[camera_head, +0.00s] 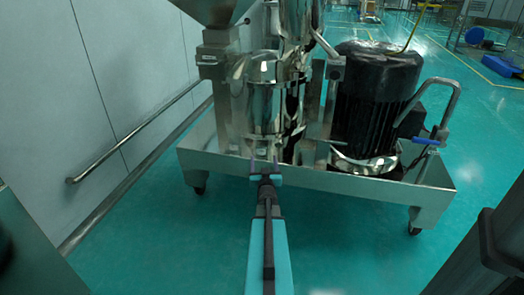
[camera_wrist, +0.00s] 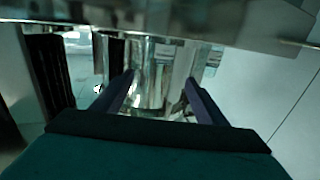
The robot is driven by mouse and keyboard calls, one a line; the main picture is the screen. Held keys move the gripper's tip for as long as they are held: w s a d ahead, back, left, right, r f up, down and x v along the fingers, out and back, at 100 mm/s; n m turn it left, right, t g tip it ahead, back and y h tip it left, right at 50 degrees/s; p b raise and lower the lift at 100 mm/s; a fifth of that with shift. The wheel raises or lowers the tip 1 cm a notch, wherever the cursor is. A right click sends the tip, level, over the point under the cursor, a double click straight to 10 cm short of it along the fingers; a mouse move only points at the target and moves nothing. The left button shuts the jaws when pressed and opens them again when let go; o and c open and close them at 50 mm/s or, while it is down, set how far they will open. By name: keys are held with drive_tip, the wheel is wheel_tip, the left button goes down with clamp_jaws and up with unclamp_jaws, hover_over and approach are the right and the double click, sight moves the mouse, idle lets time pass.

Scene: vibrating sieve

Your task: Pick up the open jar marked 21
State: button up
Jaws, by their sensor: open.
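I cannot make out a jar marked 21 in either view. My gripper (camera_head: 265,163) is open in front of the steel machine, close to the front wall of its tray. In the wrist view my gripper (camera_wrist: 160,80) has its two fingers apart with nothing held. Beyond and between them is a shiny steel cylinder (camera_wrist: 148,88) with a small pale label whose marking is too blurred to read. I cannot tell whether this cylinder is a jar or part of the machine.
The steel machine (camera_head: 268,95) stands in a wheeled metal tray (camera_head: 335,182) beside a black motor (camera_head: 375,95). A lever with a blue part (camera_head: 425,141) is at the right. A wall rail (camera_head: 130,140) runs along the left. Green floor (camera_head: 350,240) is clear in front.

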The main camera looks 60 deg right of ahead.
sight(262, 147)
drive_tip(key=shift+b+x, duration=0.9)
drive_tip(key=shift+x, duration=3.4)
drive_tip(key=shift+f+b+x, duration=0.2)
drive_tip(key=shift+b+x, duration=0.7)
drive_tip(key=shift+x, duration=1.7)
